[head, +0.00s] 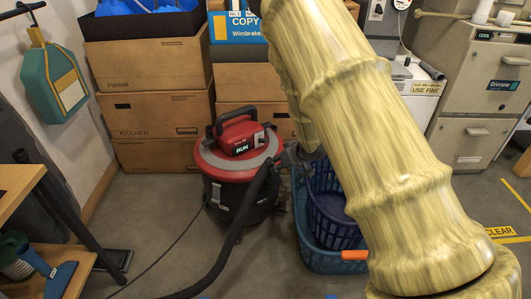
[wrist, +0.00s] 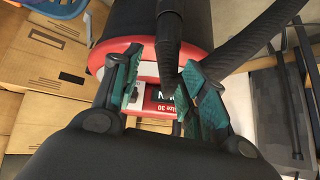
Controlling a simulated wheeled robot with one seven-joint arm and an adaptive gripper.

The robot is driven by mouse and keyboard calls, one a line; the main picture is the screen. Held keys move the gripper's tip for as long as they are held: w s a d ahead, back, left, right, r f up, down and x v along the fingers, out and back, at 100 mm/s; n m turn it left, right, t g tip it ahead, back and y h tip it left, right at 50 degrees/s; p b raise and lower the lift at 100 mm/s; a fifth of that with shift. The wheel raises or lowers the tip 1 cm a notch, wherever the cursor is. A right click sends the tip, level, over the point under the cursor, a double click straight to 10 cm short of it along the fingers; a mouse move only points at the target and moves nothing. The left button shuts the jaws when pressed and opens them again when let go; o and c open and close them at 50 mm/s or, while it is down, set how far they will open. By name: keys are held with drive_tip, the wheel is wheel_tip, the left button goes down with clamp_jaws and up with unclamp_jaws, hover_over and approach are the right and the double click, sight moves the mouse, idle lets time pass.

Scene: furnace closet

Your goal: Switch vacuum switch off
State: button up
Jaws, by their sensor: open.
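The vacuum (head: 238,165) stands on the floor, with a red lid, grey band and dark drum. A lit green "RUN" display (head: 241,149) is on its red motor housing. The small switch (head: 261,139) sits on a pale plate right of the display. In the wrist view, the red housing is seen upside down, with the display (wrist: 179,98) partly hidden. The pale switch plate (wrist: 133,98) shows beside the left finger. My gripper (wrist: 164,88) is open, its teal fingertips on either side of the housing face. I cannot tell whether they touch it.
A black hose (head: 232,235) curves from the vacuum across the floor. Blue baskets (head: 325,257) stand right of it, partly behind my arm. Stacked cardboard boxes (head: 150,65) are close behind.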

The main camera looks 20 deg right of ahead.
drive_tip(key=n+t+b, duration=0.1)
drive_tip(key=b, duration=0.5)
approach(266, 139)
drive_tip(key=b+x, duration=0.4)
drive_tip(key=x, duration=0.6)
drive_tip(key=shift+w+f, duration=0.25)
clamp_jaws()
